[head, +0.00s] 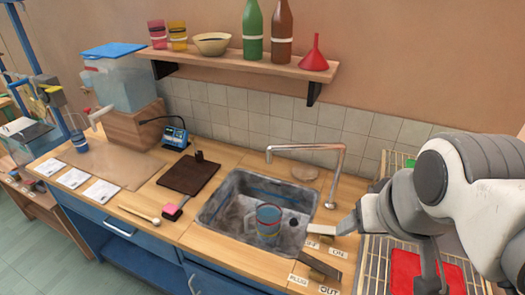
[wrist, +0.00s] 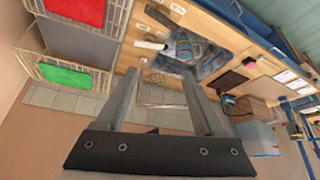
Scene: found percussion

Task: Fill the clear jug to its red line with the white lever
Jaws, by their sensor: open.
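The clear jug (head: 268,222) stands upright in the grey sink (head: 214,215), below the metal tap (head: 310,147). It has a red band and looks bluish; its water level is too small to tell. It also shows in the wrist view (wrist: 183,47). The white lever (head: 320,229) lies at the sink's right edge, by the OFF label (head: 312,243); it also shows in the wrist view (wrist: 150,45). My gripper (wrist: 160,74) is open and empty, its fingers apart, short of the lever. In the head view my arm comes in from the right.
A dark plug lever (head: 320,265) lies in front of the white one. Wire racks with a red cloth (head: 420,272) stand at right. A shelf (head: 235,62) with bottles hangs above.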

